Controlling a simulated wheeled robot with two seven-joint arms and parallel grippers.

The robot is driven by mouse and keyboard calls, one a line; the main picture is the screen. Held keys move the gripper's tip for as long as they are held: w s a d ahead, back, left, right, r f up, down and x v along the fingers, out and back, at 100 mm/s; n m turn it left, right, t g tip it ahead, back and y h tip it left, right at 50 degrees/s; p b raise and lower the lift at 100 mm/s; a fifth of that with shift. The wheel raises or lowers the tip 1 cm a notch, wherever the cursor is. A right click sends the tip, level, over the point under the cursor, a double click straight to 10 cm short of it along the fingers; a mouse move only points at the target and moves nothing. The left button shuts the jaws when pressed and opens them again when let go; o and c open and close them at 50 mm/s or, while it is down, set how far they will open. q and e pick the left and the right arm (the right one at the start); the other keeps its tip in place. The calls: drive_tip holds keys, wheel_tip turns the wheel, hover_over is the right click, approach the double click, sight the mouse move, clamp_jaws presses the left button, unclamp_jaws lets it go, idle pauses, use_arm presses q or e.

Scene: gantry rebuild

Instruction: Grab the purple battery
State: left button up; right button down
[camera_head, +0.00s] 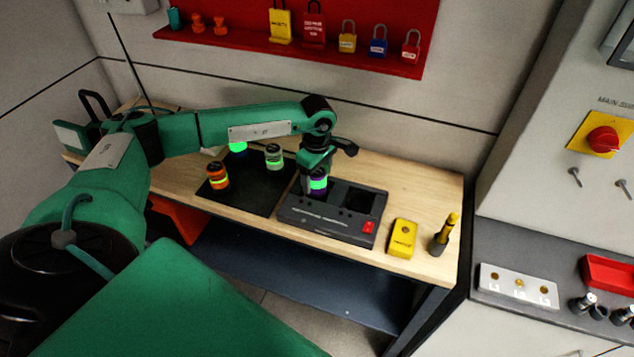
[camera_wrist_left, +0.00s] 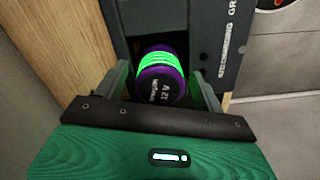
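The purple battery (camera_head: 318,184), with a bright green band, stands in the left bay of the dark charging station (camera_head: 325,225) on the wooden bench. In the left wrist view the battery (camera_wrist_left: 161,78) shows "12 V" on its end and sits between the two fingers. My left gripper (camera_head: 316,168) is right over it, pointing down, and partly hides it. In the wrist view the left gripper (camera_wrist_left: 163,88) is open, with a gap visible on each side of the battery. My right gripper is in neither view.
A yellow device (camera_head: 402,238) and a torch-like tool (camera_head: 444,236) stand right. The charger's right bay looks empty.

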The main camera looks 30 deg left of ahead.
use_arm(q)
drive_tip(key=c, duration=1.1)
drive_tip(key=shift+c, duration=0.5)
drive_tip(key=shift+w+r, duration=0.1)
drive_tip(key=shift+r, duration=0.05)
